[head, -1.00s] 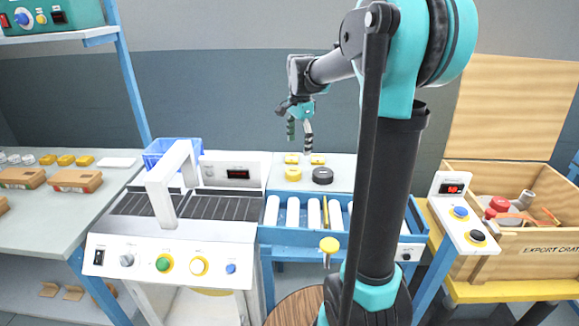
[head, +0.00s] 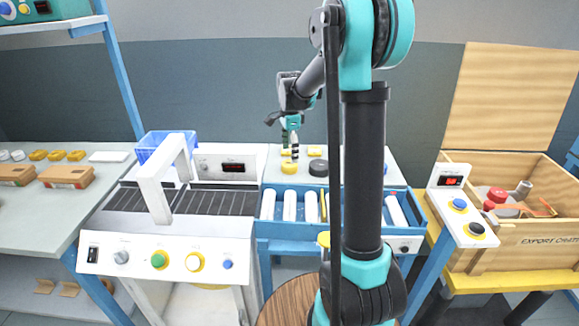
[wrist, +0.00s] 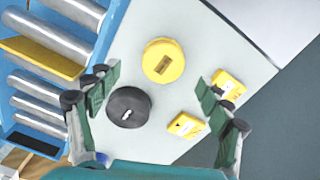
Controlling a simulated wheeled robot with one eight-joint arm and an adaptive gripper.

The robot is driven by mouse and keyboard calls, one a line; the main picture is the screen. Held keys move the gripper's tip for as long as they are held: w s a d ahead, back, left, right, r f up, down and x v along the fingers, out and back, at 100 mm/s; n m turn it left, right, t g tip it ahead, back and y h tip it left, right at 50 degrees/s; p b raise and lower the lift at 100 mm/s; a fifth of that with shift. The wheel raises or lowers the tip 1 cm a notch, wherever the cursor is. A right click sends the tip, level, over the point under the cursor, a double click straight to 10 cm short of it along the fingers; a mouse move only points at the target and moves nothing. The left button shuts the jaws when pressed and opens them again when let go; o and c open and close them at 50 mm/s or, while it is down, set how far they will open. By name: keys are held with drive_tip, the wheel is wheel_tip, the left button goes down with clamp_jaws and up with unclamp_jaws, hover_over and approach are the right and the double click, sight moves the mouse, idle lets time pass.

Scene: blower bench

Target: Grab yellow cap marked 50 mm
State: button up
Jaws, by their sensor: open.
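A round yellow cap (head: 289,168) sits on the pale table behind the blue roller conveyor. It also shows in the wrist view (wrist: 164,58), with a small dark mark on top that I cannot read. A round black cap (wrist: 128,107) lies beside it, also in the head view (head: 318,168). Two small yellow pieces with pale labels lie on the same table, one here (wrist: 228,84) and one here (wrist: 184,126). My gripper (wrist: 157,80) is open and empty above the table, its fingers spread to either side of the caps. It hangs above them in the head view (head: 291,151).
The blue roller conveyor (head: 278,232) stands in front of the caps. A white sealing machine (head: 165,240) and a blue bin (head: 150,142) are to the left. An open wooden crate (head: 540,240) is at right. The pale table (wrist: 225,45) has bare room around the caps.

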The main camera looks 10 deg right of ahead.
sight(290, 163)
drive_tip(key=shift+w+f, duration=0.15)
drive_tip(key=shift+f, duration=1.25)
drive_tip(key=shift+w+f, duration=0.1)
drive_tip(key=shift+f, duration=1.25)
drive_tip(key=c, duration=1)
